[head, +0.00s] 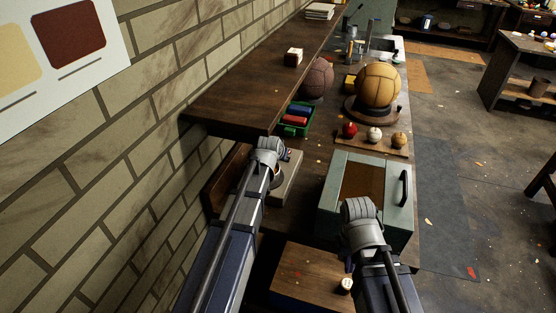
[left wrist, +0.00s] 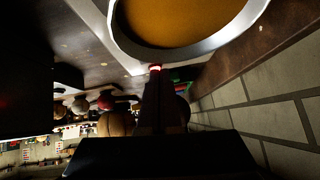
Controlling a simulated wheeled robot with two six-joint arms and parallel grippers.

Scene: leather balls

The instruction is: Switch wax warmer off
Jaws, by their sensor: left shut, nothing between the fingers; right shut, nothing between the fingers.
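The wax warmer (head: 291,178) is a pale grey box by the brick wall, partly hidden behind my left arm in the head view. In the left wrist view its round pot of orange-brown wax (left wrist: 185,18) has a silvery rim. A small red glowing switch (left wrist: 155,68) shows on its edge. My left gripper (left wrist: 157,82) is shut and empty, its fingertips right at the switch; I cannot tell if they touch it. It is hidden in the head view. My right gripper (head: 349,265) is mostly hidden by its own arm, shut and empty, near a wooden surface.
A grey-green case (head: 400,221) with a dark handle stands right of the warmer. A wooden shelf (head: 230,105) overhangs from the wall. A green tray (head: 296,120), a tan ball (head: 378,85) and a brown ball (head: 317,78) are farther back. Open floor lies to the right.

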